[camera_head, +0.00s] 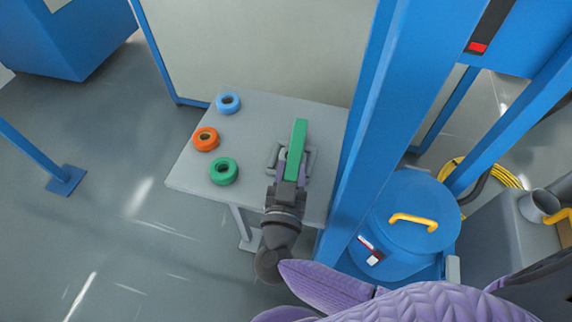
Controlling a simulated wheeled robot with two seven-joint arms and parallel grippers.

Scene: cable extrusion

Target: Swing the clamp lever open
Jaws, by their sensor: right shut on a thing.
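The clamp lever (298,138) is a long green bar on a grey clamp base (307,160) near the right side of a small grey table. It points away from me, toward the back of the table. My right gripper (289,175) reaches in from the front and is shut on the near part of the lever. Its fingers and wrist hide the lever's near end and part of the clamp base. My left gripper is not in view.
Blue (228,103), orange (206,139) and green (224,171) rings lie along the left of the grey table (250,122). A blue post (375,130) rises close to the table's right edge. A blue drum (408,222) with a yellow handle stands right of it.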

